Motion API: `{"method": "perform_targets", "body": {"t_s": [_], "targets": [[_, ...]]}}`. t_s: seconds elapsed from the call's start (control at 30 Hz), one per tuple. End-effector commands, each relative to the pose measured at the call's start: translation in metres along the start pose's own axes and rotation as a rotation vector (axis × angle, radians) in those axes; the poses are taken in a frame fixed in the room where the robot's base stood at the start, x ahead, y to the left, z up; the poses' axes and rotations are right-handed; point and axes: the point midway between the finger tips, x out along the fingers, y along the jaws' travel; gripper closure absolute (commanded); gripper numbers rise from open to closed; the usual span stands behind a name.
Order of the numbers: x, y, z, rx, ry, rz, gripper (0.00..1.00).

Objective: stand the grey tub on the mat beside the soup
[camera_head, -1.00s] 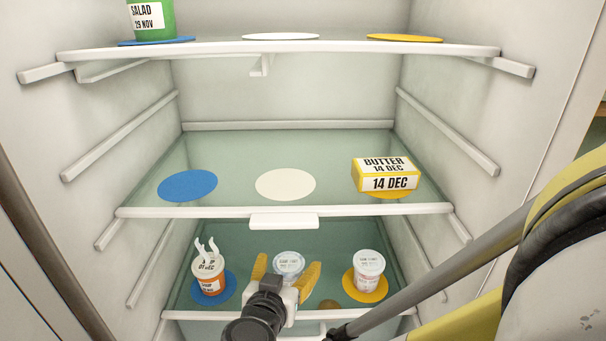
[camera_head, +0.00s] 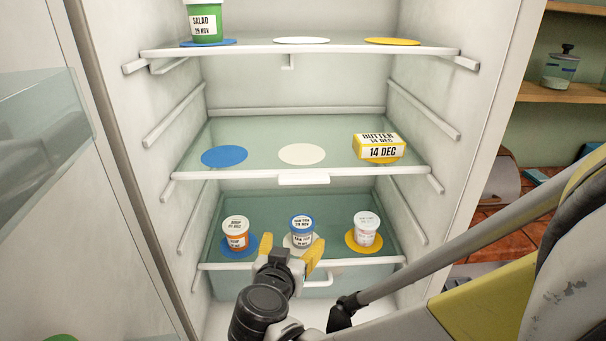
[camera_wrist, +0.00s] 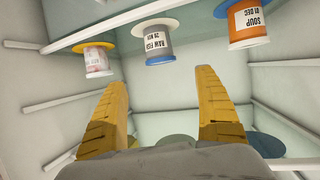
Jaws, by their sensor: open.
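The grey tub (camera_head: 302,240), with a blue lid and a RAW FISH label, stands upright on the white mat (camera_wrist: 152,7) in the middle of the fridge's bottom shelf. The orange soup tub (camera_head: 236,240) stands on the blue mat (camera_head: 232,253) to its left. In the upside-down wrist view, the grey tub (camera_wrist: 156,42) is left of the soup (camera_wrist: 247,24). My gripper (camera_head: 291,246) is open in front of the grey tub. In the wrist view, nothing is between my gripper's fingers (camera_wrist: 162,78), and the tub appears beyond their tips.
A white-lidded tub (camera_head: 366,228) stands on the yellow mat (camera_head: 377,247) at the bottom right. The middle shelf (camera_head: 300,175) above holds butter (camera_head: 381,147) on its right mat; its blue mat (camera_head: 224,156) and white mat (camera_head: 302,153) are empty. A green salad tub (camera_head: 205,22) is on the top shelf.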

Motion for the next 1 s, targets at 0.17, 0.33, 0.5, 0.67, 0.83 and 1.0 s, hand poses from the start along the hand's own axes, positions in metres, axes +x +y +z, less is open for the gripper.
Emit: {"method": "perform_targets", "body": {"t_s": [0.17, 0.33, 0.5, 0.67, 0.83, 1.0], "targets": [[0.005, 0.052, -0.006, -0.042, -0.115, 0.055, 0.18], [-0.014, 0.144, -0.001, -0.1, -0.347, 0.083, 0.18], [-0.06, 0.207, 0.015, -0.113, -0.524, 0.013, 0.18], [-0.098, 0.231, 0.025, -0.104, -0.587, -0.076, 0.18], [-0.116, 0.236, 0.029, -0.1, -0.595, -0.13, 0.18], [-0.118, 0.236, 0.029, -0.102, -0.594, -0.14, 0.18]]}}
